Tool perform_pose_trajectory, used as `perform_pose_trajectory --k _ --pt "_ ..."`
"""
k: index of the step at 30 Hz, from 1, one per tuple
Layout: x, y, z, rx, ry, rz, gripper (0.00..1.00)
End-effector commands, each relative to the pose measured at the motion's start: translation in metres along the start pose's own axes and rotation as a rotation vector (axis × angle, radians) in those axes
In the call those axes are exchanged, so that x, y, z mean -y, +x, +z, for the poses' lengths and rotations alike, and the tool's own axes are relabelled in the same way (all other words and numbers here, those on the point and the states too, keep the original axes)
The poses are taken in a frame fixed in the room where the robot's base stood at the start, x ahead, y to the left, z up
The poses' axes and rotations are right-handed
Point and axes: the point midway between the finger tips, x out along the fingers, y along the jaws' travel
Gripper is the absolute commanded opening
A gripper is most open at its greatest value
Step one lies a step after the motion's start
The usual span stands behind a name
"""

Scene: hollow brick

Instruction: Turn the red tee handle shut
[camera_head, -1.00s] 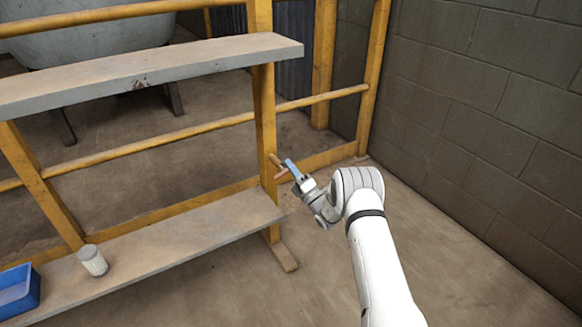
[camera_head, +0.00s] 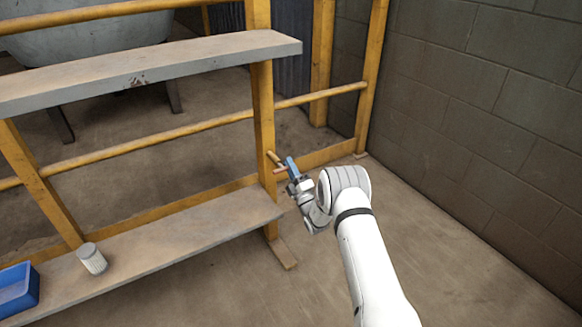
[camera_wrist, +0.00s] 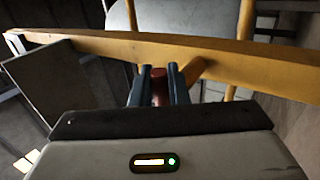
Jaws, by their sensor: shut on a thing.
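The red tee handle (camera_head: 280,170) sits at the yellow upright post, at about the height between the two shelves, in the head view. My gripper (camera_head: 291,166) is at the handle from the right, with its blue fingers tilted slightly off upright. In the wrist view, the red handle (camera_wrist: 160,84) shows between the two blue-grey fingers of my gripper (camera_wrist: 158,83), which is shut on it. The fingers hide most of the handle, and I cannot tell its exact angle.
A yellow frame carries an upper shelf (camera_head: 150,70) and a lower shelf (camera_head: 190,234). A white ribbed cup (camera_head: 92,259) and a blue bin (camera_head: 18,290) are at the lower left. A block wall (camera_head: 490,110) stands right; floor before it is clear.

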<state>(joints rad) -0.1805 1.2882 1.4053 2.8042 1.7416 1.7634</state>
Motion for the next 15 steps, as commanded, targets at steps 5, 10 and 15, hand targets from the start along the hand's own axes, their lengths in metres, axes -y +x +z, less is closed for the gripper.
perform_pose_trajectory --k 5,10,15 --pt "-0.0003 0.0004 0.0021 0.004 -0.001 -0.001 0.0" --pt "-0.0001 0.0001 0.0013 0.002 -0.001 -0.001 0.28" --pt "0.0001 -0.0001 0.0007 0.001 -0.001 -0.001 0.32"
